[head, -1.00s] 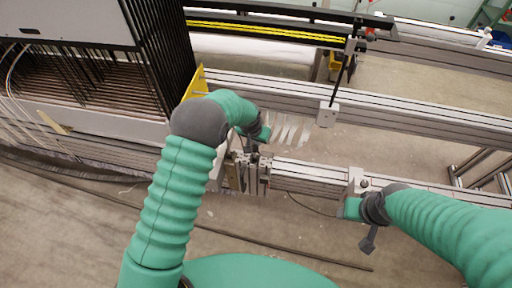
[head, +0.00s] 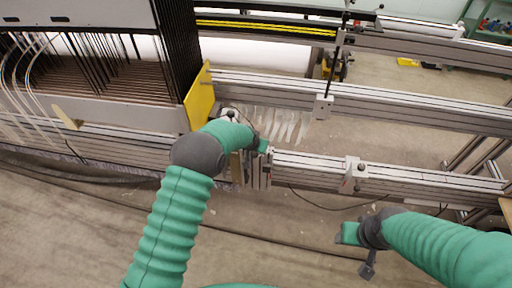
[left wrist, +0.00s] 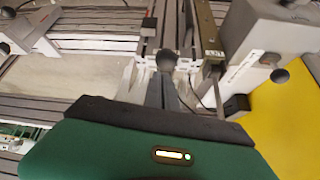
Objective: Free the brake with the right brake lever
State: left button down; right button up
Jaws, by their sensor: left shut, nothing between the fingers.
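A pale bracket with a small dark knob (head: 352,176) sits on the front rail at right of centre; I cannot tell surely whether this is the right brake lever. My right gripper (head: 350,234) hangs below and in front of it, apart from the rail; its fingers are too small and turned away to read. My left gripper (head: 266,146) is at the metal clamps by the rail's left end. In the left wrist view its fingers (left wrist: 163,90) are shut and empty, beneath a dark ball knob (left wrist: 166,60). A second ball knob (left wrist: 280,76) shows on a pale housing.
A yellow plate (head: 200,98) stands left of the clamps, beside the black frame of threads (head: 178,60). A block with a black rod (head: 323,106) sits on the rear rail. Bare floor (head: 280,220) lies in front of the rail.

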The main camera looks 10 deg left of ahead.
pick_arm(q)
jog(key=shift+s+f, duration=0.9)
jog(key=shift+f, duration=0.15)
pick_arm(e)
jog(key=shift+s+d+f, duration=0.1)
jog(key=shift+s+f, duration=0.05)
jog(key=shift+s, duration=0.35)
pick_arm(q)
jog(key=w+r+p, duration=0.2)
jog(key=w+r, duration=0.1)
jog(key=r, duration=0.2)
jog(key=s+r+p, duration=0.1)
jog(key=s+r, duration=0.2)
jog(key=s, duration=0.5)
jog(key=shift+r, duration=0.2)
pick_arm(e)
jog(key=r, duration=0.1)
jog(key=w+r, duration=0.2)
jog(key=shift+w+d+r, duration=0.1)
jog(key=shift+w+d, duration=0.15)
jog(key=shift+d, duration=0.05)
pick_arm(q)
jog(key=shift+d+r, duration=0.1)
jog(key=shift+d, duration=0.15)
pick_arm(e)
jog(key=shift+s+d, duration=0.1)
jog(key=shift+d, duration=0.1)
